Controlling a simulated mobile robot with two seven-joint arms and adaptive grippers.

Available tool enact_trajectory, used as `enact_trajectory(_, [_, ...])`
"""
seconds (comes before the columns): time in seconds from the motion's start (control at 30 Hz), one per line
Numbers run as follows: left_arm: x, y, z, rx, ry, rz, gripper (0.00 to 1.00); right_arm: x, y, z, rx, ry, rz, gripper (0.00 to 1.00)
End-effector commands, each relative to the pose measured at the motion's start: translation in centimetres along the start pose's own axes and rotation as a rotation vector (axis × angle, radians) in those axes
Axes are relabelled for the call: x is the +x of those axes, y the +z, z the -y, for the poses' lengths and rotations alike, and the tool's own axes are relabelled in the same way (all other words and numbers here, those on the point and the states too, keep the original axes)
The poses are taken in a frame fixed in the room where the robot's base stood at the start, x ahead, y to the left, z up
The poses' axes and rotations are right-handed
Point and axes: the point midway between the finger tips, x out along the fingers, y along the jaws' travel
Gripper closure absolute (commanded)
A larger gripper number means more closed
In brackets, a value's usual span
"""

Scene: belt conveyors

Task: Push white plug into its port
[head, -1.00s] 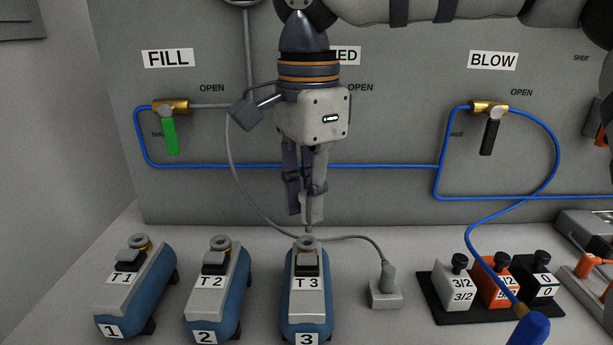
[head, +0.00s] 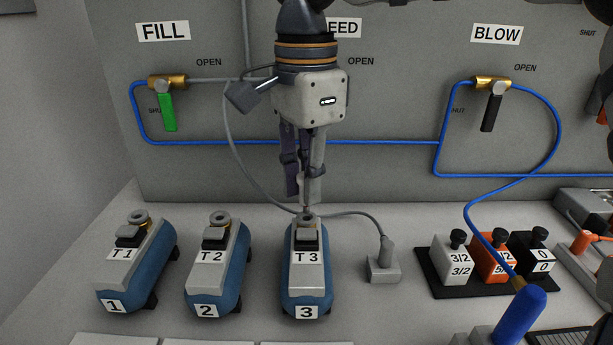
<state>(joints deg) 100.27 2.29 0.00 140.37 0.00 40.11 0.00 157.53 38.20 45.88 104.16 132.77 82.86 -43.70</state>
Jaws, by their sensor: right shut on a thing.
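A pale grey plug (head: 386,250) on a grey cable stands upright in a small grey block (head: 384,271) on the bench, right of tank T3. I cannot tell whether it is fully in. My right gripper (head: 305,200) points straight down just behind and above the top of tank T3 (head: 306,275). It is shut on a small pale thing, mostly hidden by the fingers, so I cannot tell what it is. Its fingertips are left of the plug and apart from it. My left gripper is not in view.
Tanks T1 (head: 137,270) and T2 (head: 219,270) stand left of T3. The grey cable (head: 240,165) hangs behind my right gripper. A black tray (head: 440,287) holds labelled blocks at right. A blue-handled tool (head: 521,318) is at the front right.

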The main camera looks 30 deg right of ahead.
Motion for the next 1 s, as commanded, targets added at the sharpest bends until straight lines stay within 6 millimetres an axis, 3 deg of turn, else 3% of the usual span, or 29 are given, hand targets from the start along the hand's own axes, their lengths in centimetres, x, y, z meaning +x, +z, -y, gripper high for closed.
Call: enact_trajectory(1.0, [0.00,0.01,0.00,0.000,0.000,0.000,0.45,0.97,-0.03,-0.01,0.000,0.000,0.000,1.00])
